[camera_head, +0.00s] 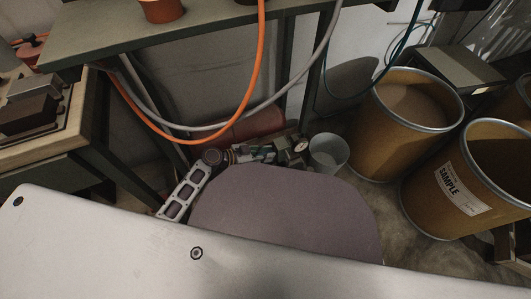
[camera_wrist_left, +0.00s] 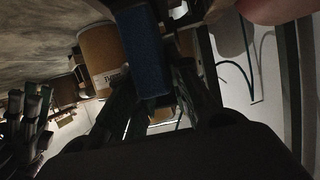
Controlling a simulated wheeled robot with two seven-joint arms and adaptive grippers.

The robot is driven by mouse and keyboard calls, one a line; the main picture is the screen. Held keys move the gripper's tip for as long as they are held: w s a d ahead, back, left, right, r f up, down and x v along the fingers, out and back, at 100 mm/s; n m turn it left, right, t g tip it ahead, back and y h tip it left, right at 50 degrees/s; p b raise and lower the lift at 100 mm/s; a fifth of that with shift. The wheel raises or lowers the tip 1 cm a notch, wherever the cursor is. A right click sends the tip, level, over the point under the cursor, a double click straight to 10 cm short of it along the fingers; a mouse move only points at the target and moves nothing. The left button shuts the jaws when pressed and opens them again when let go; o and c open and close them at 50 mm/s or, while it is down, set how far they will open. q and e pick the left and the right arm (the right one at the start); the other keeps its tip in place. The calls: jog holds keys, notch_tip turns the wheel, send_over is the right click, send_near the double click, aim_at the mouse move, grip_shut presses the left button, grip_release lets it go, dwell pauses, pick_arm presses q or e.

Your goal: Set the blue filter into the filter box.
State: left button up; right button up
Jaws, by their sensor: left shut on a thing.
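The blue filter (camera_wrist_left: 145,55) is a dark blue block seen lengthwise in the left wrist view. My left gripper (camera_wrist_left: 152,85) is shut on it, with dark fingers on both sides. The filter's far end runs out of the top of that picture. In the head view I cannot make out the blue filter or clearly pick out the left gripper's fingers. I cannot identify the filter box in either view.
In the head view, fibre drums (camera_head: 400,125) stand at the right, one labelled SAMPLE (camera_head: 463,188). A grey bucket (camera_head: 328,153) stands beside them. An orange hose (camera_head: 259,60) hangs from a green bench (camera_head: 205,28). A wooden-topped table (camera_head: 60,135) is at the left.

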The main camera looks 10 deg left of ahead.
pick_arm(q)
jog(key=shift+f+b, duration=0.45)
jog(key=shift+f, duration=0.45)
jog(key=shift+f, duration=0.1)
jog(key=shift+f, duration=0.4)
jog(key=o, duration=0.9)
jog(key=shift+a, duration=0.15)
jog(key=shift+v, duration=3.65)
